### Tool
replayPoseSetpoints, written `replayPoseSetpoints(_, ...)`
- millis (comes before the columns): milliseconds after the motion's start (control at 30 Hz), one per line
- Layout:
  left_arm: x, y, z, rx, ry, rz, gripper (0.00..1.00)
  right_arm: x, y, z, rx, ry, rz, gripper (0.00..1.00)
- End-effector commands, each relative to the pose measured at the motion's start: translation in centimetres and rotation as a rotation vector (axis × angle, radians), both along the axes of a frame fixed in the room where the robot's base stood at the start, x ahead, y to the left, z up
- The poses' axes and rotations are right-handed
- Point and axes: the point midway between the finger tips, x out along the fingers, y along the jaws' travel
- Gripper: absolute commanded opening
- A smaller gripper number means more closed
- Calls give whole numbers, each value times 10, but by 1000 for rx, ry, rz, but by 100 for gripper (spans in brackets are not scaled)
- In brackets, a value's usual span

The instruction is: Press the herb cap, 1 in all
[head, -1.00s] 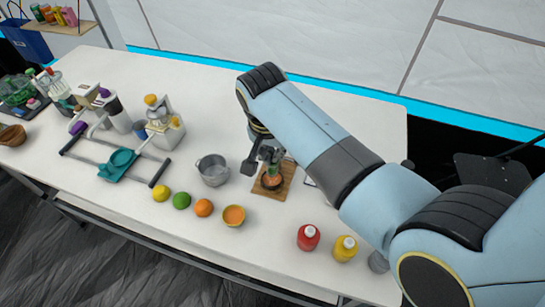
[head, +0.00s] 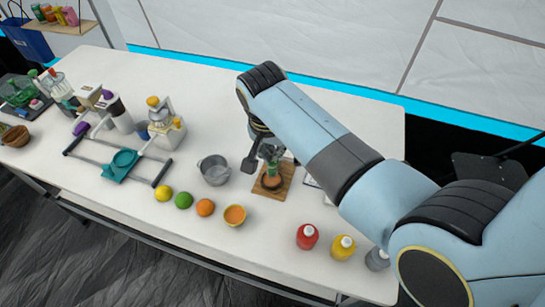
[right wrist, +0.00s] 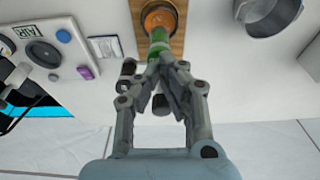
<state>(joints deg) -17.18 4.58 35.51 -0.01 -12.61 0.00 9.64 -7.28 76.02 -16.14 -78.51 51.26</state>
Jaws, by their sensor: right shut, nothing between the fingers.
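A green herb piece (right wrist: 158,42) stands over a round orange dish (right wrist: 160,17) on a wooden board (right wrist: 178,44). In the head view the orange dish (head: 271,182) sits on the board (head: 286,178), right of the metal pot. My right gripper (right wrist: 166,62) is shut and empty, with its fingertips at the near end of the green piece. I cannot tell whether they touch it. In the head view my right gripper (head: 270,153) is small and partly hidden by its own arm. My left gripper is not in view.
A metal pot (head: 214,170) stands close left of the board. An orange bowl (head: 235,215) and several fruits lie in front. Red (head: 307,236) and yellow (head: 343,247) bottles stand at the front right. A teal-centred press frame (head: 122,162) is at left. The back middle is clear.

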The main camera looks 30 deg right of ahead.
Motion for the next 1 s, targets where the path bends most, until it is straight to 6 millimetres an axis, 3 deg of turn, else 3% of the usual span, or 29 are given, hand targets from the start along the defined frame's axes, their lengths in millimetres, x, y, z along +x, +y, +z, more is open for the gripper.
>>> replayPoseSetpoints(200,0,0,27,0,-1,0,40,0,0,24,0,0,0,0)
replayPoseSetpoints(533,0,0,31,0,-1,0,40,1,0,54,1,-4,0,0)
replayPoseSetpoints(1000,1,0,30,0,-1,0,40,0,0,58,0,0,0,0)
